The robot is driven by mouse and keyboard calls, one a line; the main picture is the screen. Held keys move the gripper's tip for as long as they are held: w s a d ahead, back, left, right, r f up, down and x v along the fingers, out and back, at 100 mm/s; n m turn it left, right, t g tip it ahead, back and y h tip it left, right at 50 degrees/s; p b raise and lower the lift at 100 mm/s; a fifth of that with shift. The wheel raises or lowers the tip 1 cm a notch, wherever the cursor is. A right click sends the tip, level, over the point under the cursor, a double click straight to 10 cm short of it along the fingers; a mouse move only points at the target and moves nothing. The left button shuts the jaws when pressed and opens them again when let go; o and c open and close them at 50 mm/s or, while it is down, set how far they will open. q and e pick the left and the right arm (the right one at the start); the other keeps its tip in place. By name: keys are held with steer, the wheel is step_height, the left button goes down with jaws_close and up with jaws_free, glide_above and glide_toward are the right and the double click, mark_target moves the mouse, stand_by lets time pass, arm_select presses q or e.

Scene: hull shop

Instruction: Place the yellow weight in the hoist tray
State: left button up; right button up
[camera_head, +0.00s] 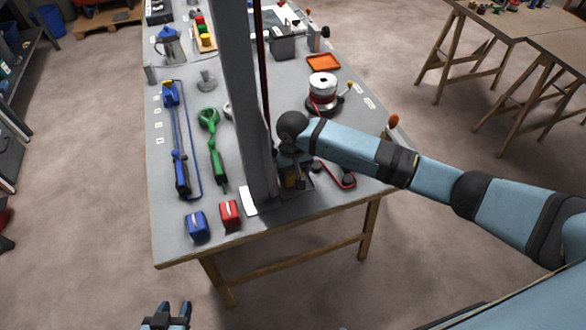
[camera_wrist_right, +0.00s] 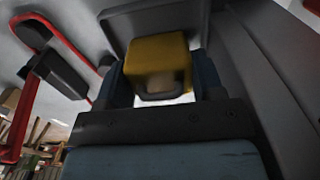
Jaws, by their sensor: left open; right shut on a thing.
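My right gripper (camera_head: 292,172) is shut on the yellow weight (camera_head: 296,180), close beside the grey hoist column. In the right wrist view the yellow weight (camera_wrist_right: 158,58) sits between the two blue fingers of my right gripper (camera_wrist_right: 162,82). A dark grey tray-like plate (camera_wrist_right: 118,28), which looks like the hoist tray, shows just beyond the weight. I cannot tell whether the weight touches it. In the head view my wrist mostly hides the tray. My left gripper (camera_head: 166,318) is open and empty at the bottom edge, off the table.
The tall grey hoist column (camera_head: 243,100) with a red cord stands on the table (camera_head: 190,248). A red weight (camera_head: 230,213) and a blue weight (camera_head: 197,225) stand at the front left. A green tool (camera_head: 212,145), a blue clamp (camera_head: 180,150) and a wire spool (camera_head: 323,90) lie around.

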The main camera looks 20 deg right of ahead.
steer(key=shift+f, duration=0.15)
steer(key=o, duration=1)
steer(key=shift+r, duration=0.35)
step_height(320, 180, up, 12)
steer(key=shift+f+b, duration=0.2)
steer(key=shift+b, duration=0.45)
